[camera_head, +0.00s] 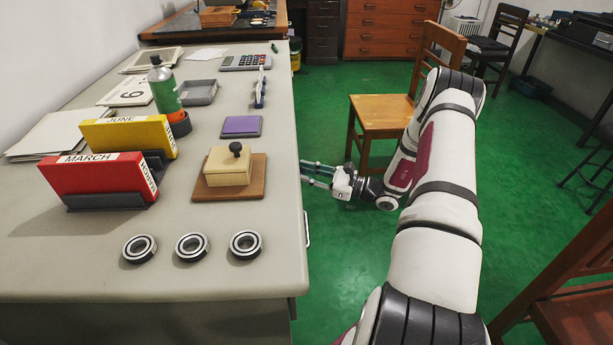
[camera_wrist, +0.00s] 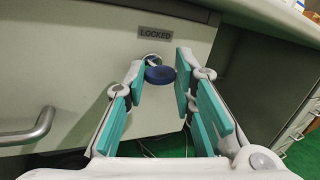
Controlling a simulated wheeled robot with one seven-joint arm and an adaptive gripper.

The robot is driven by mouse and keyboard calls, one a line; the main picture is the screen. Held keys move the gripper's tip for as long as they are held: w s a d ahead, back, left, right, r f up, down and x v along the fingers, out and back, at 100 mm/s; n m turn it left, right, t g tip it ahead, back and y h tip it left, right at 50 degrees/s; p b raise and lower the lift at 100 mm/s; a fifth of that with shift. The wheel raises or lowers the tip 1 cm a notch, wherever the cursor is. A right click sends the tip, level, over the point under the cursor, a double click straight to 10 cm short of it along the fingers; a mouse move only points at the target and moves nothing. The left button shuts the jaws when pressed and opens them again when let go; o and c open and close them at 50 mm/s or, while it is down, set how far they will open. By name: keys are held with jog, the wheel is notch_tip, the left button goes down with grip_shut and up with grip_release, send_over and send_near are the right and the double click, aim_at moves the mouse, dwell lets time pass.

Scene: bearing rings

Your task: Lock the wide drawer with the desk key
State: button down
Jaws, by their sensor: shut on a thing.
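In the wrist view, the desk key's round blue head (camera_wrist: 160,75) sits between the teal pads of my gripper (camera_wrist: 161,78), which is shut on it. The round metal lock (camera_wrist: 152,59) is just behind the key head on the grey drawer front (camera_wrist: 85,70). The key's shaft is hidden, so how deep it sits cannot be told. A plate reading LOCKED (camera_wrist: 155,34) is above the lock. The wide drawer's metal handle (camera_wrist: 30,128) is at the left. In the head view, my gripper (camera_head: 318,174) is at the desk's right side; the key cannot be made out there.
The desk top (camera_head: 275,180) overhangs the drawer side. It carries several bearing rings (camera_head: 191,246), a stamp box (camera_head: 228,166), and red (camera_head: 95,180) and yellow (camera_head: 130,138) binders. A wooden chair (camera_head: 385,115) stands beyond my gripper.

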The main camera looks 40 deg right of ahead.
jog(key=shift+w+d+f+n+g+y+b, duration=0.15)
jog(key=shift+n+g+y+b, duration=0.4)
jog(key=shift+n+y+b, duration=1.95)
jog(key=shift+a+f+n+g+y+b, duration=0.15)
jog(key=shift+n+g+b, duration=0.7)
jog(key=shift+n, duration=3.3)
jog(key=shift+w+d+f+n+g+y+b, duration=0.2)
jog(key=shift+n+y+b, duration=1.55)
jog(key=shift+n, duration=1.6)
jog(key=shift+s+n+h+b, duration=0.1)
jog(key=shift+n+h+b, duration=0.2)
jog(key=shift+h+b, duration=0.15)
jog(key=c, duration=1.4)
grip_release()
jog(key=shift+o, duration=0.2)
